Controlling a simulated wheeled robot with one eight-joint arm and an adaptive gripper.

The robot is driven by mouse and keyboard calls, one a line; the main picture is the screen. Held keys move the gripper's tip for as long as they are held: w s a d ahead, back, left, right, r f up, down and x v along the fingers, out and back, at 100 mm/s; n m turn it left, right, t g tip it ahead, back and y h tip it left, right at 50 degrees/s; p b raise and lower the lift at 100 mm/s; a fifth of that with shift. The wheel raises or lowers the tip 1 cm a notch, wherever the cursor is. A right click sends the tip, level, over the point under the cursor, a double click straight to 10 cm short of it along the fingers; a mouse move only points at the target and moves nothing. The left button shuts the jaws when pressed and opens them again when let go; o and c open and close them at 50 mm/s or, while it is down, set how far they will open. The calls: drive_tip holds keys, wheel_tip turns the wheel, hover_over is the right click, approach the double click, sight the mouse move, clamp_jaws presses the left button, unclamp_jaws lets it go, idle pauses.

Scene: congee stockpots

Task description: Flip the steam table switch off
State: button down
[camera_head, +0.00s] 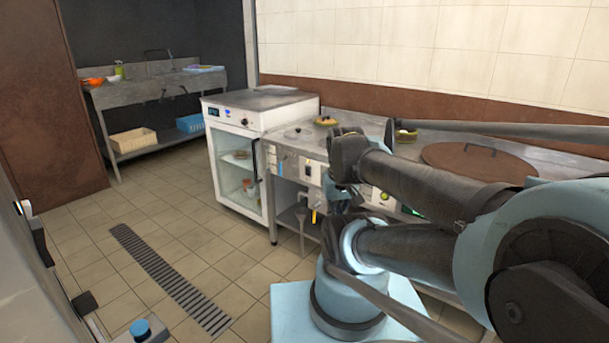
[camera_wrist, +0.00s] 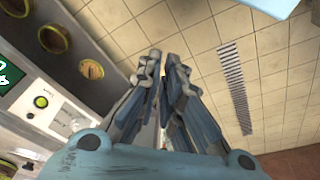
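The steam table counter (camera_head: 345,122) runs along the tiled wall, with a front panel (camera_head: 297,166) carrying small controls. I cannot tell which control is the switch, or its position. My arm covers much of the counter's front.
A white glass-door cabinet (camera_head: 237,165) stands left of the counter. A large brown round lid (camera_head: 478,162) lies on the counter. A sink bench (camera_head: 152,90) stands at the back left. The tiled floor (camera_head: 185,235) with a drain grate (camera_head: 172,282) is clear.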

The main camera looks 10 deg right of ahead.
drive_tip(key=w+r+n+t+h, duration=0.1)
drive_tip(key=w+r+n+h, duration=0.1)
drive_tip(key=w+n, duration=0.75)
drive_tip(key=w+r+n+t+h, duration=0.1)
drive_tip(key=w+r+n+h, duration=0.2)
drive_tip(key=w, duration=1.2)
drive_tip(key=w+a+f+n+t, duration=0.1)
drive_tip(key=w+a+f+n, duration=0.2)
drive_tip(key=w, duration=0.4)
drive_tip(key=w+a+f+n+t+h, duration=0.1)
drive_tip(key=w+a+f+n, duration=0.3)
drive_tip(key=w+n, duration=0.2)
drive_tip(key=w+a+f+n+t+h, duration=0.1)
drive_tip(key=w+a+f+n, duration=0.3)
drive_tip(key=w, duration=0.4)
drive_tip(key=shift+w+a+n, duration=0.15)
drive_tip(key=shift+n, duration=0.3)
drive_tip(key=shift+f, duration=0.1)
approach(307, 175)
drive_tip(key=shift+x, duration=2.15)
